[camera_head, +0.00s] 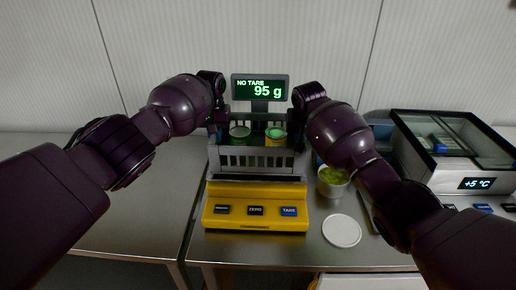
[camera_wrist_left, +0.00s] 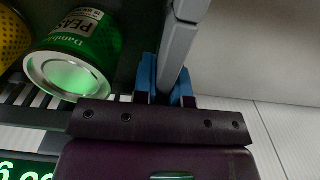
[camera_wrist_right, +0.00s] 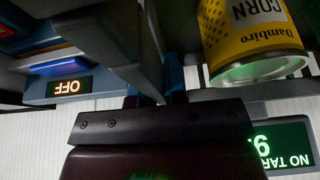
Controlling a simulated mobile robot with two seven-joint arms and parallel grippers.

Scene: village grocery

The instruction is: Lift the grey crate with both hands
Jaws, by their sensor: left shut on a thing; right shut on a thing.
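The grey crate (camera_head: 254,160) is over the yellow scale (camera_head: 255,192), level in the head view. Whether its underside touches the scale I cannot tell. A green peas can (camera_head: 239,136) and a yellow corn can (camera_head: 275,138) are inside it. My left gripper (camera_head: 217,130) is shut on the crate's left side; in the left wrist view its blue fingers (camera_wrist_left: 167,92) straddle a grey rim (camera_wrist_left: 181,40). My right gripper (camera_head: 298,130) is shut on the right side, with the crate wall (camera_wrist_right: 120,50) between its fingers in the right wrist view.
At the right are a bowl with green contents (camera_head: 333,180), a white round disc (camera_head: 342,231) and a glass-topped cooler box (camera_head: 455,140) showing +5 °C. The left counter (camera_head: 150,215) is bare.

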